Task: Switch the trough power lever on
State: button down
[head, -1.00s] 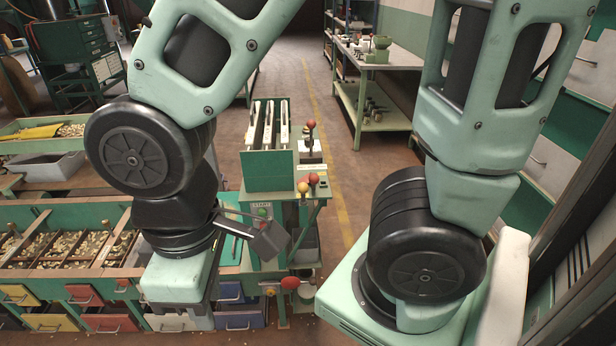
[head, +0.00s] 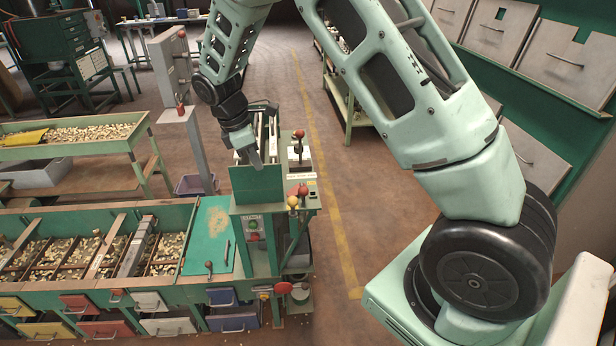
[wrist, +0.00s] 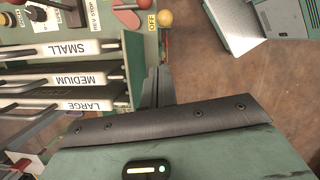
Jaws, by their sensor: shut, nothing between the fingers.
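No lever is legibly marked as trough power, so I cannot tell which one it is. A yellow ball knob (head: 292,201) and a red ball knob (head: 303,190) stand on the green sorter stand. Another red-topped lever (head: 299,134) stands behind. A small red handle (head: 181,108) is on a grey post at the left. My gripper (head: 256,160) is shut and empty above the sorter's back; its fingers also show in the wrist view (wrist: 157,86).
The sorter's upright green panel (head: 257,188) is just below my gripper. Labelled slats (wrist: 75,78) lie beside the fingers in the wrist view. Nut troughs (head: 95,215) fill the left, with coloured drawers below. Bare floor (head: 365,215) lies to the right.

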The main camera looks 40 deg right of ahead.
jog(key=shift+w+d+f, duration=0.1)
jog(key=shift+w+d, duration=0.05)
jog(key=shift+d, duration=0.4)
jog(key=shift+w+d+f, duration=0.1)
jog(key=shift+d, duration=0.45)
jog(key=p+x, duration=0.1)
jog(key=x, duration=0.2)
jog(key=d+p+x, duration=0.1)
jog(key=x, duration=0.3)
jog(key=s+d+p+x, duration=0.1)
jog(key=p+x, duration=0.1)
jog(key=x, duration=0.1)
jog(key=shift+s+d, duration=0.1)
jog(key=shift+s+d+f+p, duration=0.15)
jog(key=shift+d, duration=0.2)
jog(key=shift+s+d+f+p, duration=0.15)
jog(key=shift+d+f, duration=0.05)
jog(key=shift+d, duration=0.15)
jog(key=shift+n, duration=0.3)
jog(key=shift+s+d+n, duration=0.1)
jog(key=shift+s+n, duration=0.15)
jog(key=shift+n, duration=0.25)
jog(key=shift+d+n, duration=0.1)
jog(key=shift+n, duration=0.2)
